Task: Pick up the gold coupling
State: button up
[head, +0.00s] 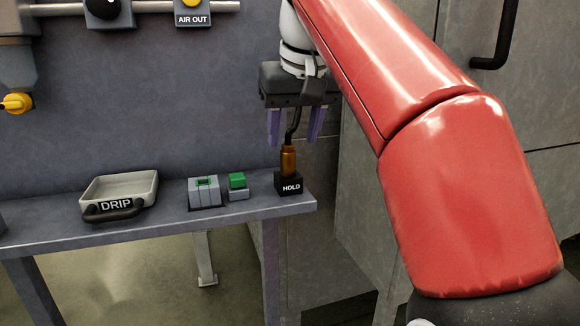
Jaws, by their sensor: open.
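The gold coupling (288,161) stands upright on a small black block (290,185) marked HOLD, at the right end of the bench. A dark hose (294,128) rises from its top and passes up between my gripper's fingers. My gripper (295,142) points down above the coupling, with its two purple fingers apart, one on each side of the hose. The fingertips are a little above the coupling, and nothing is held.
The grey bench (150,224) carries a tray (120,192) marked DRIP at left. A grey block with green (204,193) and a green-topped block (238,186) stand left of the HOLD block. A pipe with an AIR OUT fitting (193,14) and a yellow knob (16,103) are on the back wall.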

aim_at(289, 145)
jog(key=x, duration=0.1)
jog(key=b+x, duration=0.1)
jog(key=x, duration=0.2)
jog(key=shift+s+a+f, duration=0.1)
jog(key=shift+a+f, duration=0.15)
jog(key=shift+a, duration=0.05)
jog(key=shift+c, duration=0.3)
grip_shut()
jog(key=shift+r, duration=0.2)
